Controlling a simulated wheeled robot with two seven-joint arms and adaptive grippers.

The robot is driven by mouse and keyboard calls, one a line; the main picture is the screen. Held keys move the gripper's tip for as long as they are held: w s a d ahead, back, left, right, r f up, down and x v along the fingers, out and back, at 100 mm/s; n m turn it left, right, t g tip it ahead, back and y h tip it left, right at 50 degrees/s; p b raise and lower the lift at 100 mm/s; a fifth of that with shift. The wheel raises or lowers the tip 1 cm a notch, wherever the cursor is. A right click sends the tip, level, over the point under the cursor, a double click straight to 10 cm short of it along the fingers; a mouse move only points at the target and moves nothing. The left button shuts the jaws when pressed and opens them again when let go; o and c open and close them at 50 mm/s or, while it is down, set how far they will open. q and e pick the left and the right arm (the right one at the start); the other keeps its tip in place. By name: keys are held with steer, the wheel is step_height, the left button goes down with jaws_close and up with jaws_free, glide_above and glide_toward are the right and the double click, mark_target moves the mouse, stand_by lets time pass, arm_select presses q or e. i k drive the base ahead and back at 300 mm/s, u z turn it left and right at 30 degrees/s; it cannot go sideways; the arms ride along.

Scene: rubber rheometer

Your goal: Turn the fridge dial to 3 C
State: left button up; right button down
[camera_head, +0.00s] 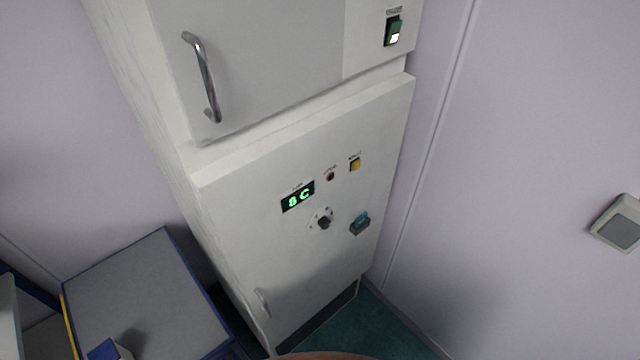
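The fridge (370,125) is a tall white cabinet in the middle of the head view. Its control panel has a green digital display (298,197) that reads 8 C. The dial (323,222) is a small dark knob on a pale round scale, just below and right of the display. Its exact pointer direction is too small to tell. Neither of my grippers shows in this view, and nothing is touching the dial.
Near the dial are a teal switch (360,224), a yellow button (355,164) and a small red light (330,176). Metal handles (203,78) sit on the upper and lower doors. A grey-topped blue unit (145,295) stands at lower left. A wall is close on the right.

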mark_target(324, 222)
steer(key=k, duration=1.3)
steer(key=u, duration=0.6)
steer(key=i, duration=1.25)
steer(key=z, duration=0.6)
